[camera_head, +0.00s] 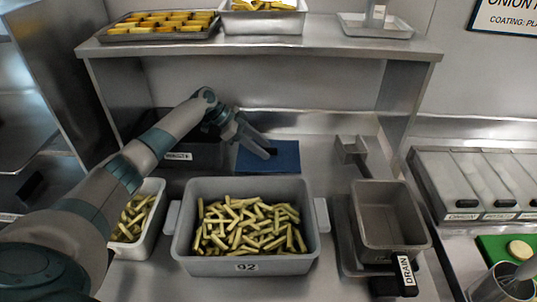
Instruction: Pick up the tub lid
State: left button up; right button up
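A flat dark blue panel (285,160), which looks like the tub lid, lies on the steel counter under the shelf, behind the grey tub. My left gripper (268,150) reaches in from the left, with its fingertips over the panel's upper left part. Its fingers look spread apart with nothing between them. Whether they touch the panel I cannot tell. The grey tub (248,187), marked 92, holds many cut fries and stands uncovered at the front middle. My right gripper is not in view.
A raised steel shelf (330,38) with trays spans above the panel. A white container (152,187) of fries stands left of the tub. An empty steel pan (388,215) with a DRAIN tag stands right. Lidded bins (480,170) sit farther right.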

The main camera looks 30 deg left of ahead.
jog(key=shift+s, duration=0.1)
pick_arm(q)
grip_shut()
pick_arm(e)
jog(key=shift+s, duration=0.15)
pick_arm(q)
jog(key=shift+r, duration=0.15)
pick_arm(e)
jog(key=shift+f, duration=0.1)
